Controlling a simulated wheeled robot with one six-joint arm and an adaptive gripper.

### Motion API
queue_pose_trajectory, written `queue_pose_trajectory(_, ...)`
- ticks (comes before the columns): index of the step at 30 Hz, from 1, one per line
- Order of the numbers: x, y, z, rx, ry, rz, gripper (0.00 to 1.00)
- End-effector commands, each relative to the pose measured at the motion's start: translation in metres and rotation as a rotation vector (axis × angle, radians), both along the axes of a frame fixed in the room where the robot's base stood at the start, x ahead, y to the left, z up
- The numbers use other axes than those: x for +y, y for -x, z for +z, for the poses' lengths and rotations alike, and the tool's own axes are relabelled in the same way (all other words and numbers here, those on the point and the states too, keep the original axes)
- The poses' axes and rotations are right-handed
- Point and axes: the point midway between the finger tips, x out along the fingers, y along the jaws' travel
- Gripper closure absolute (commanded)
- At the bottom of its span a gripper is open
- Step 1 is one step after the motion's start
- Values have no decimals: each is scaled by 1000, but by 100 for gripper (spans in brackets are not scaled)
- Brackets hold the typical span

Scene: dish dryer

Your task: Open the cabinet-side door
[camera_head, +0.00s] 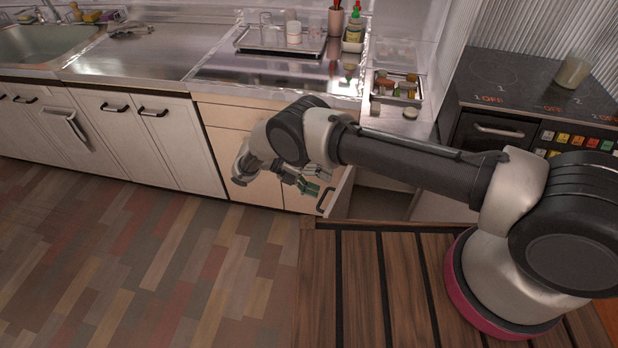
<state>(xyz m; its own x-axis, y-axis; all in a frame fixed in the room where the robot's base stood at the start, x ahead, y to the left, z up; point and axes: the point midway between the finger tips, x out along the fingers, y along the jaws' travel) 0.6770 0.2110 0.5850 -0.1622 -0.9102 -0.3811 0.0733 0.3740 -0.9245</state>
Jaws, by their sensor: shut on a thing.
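The cabinet-side door (343,196) is a pale panel below the counter, right of the drawers. It stands ajar, angled out into the room, with a dark opening on its right. Its black bar handle (329,193) faces left. My gripper (314,188), with green fingertips, is at the handle and shut on it. The arm passes in front of the upper part of the door and hides it and its hinge side.
Beige drawer fronts (225,141) and white cabinet doors (190,145) run to the left. A stove (490,75) with an oven handle stands at right. The counter holds a metal tray (262,50) and a spice tray (385,95). The wooden floor (120,260) at left is clear.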

Motion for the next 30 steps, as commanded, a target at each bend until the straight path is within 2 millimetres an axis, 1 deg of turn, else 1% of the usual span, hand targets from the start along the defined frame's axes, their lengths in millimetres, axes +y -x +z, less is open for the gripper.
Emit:
queue_pose_trajectory(1, 4, -1, 0, -1, -2, 0, 43)
queue_pose_trajectory(2, 5, -2, 0, -1, -2, -1, 52)
queue_pose_trajectory(3, 7, -2, 0, 1, 0, -2, 65)
queue_pose_trajectory(4, 9, -3, 0, 1, -1, -3, 67)
queue_pose_trajectory(8, 17, -5, 1, 1, 0, -4, 67)
queue_pose_trajectory(12, 29, -12, 0, -1, 0, -1, 67)
queue_pose_trajectory(17, 38, -14, 4, 1, 0, -2, 67)
queue_pose_trajectory(22, 42, -14, 7, 2, -1, -5, 67)
queue_pose_trajectory(30, 42, -14, 7, 3, -1, -4, 67)
